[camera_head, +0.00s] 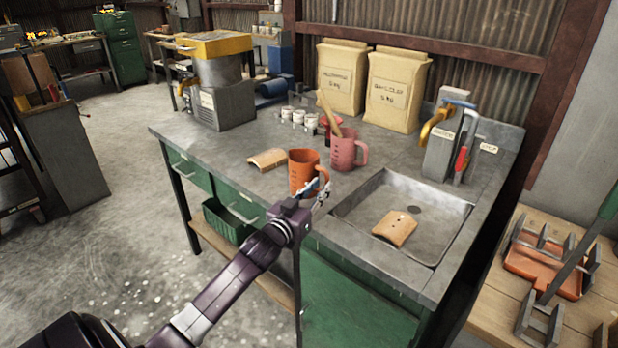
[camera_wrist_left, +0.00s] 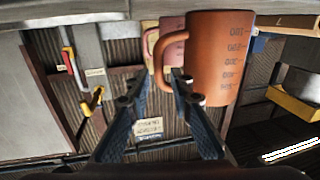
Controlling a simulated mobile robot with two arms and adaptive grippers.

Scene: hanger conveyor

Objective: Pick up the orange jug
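The orange jug (camera_head: 303,172) stands upright near the front edge of the workbench, left of the sink. Its handle is on the right side. In the left wrist view, which is upside down, the jug (camera_wrist_left: 222,60) fills the top middle, with its handle towards the gripper's gap. My left gripper (camera_head: 318,191) is at the handle side of the jug. Its fingers (camera_wrist_left: 155,90) are apart and nothing is clamped between them. Whether a finger touches the handle I cannot tell. My right gripper is not in view.
A pink jug (camera_head: 345,150) holding a wooden tool stands close behind. A curved tan piece (camera_head: 267,160) lies to the left. The metal sink (camera_head: 450,222) is to the right, with another tan piece (camera_head: 395,228) inside. Small cans (camera_head: 298,117) and paper bags (camera_head: 393,90) stand behind.

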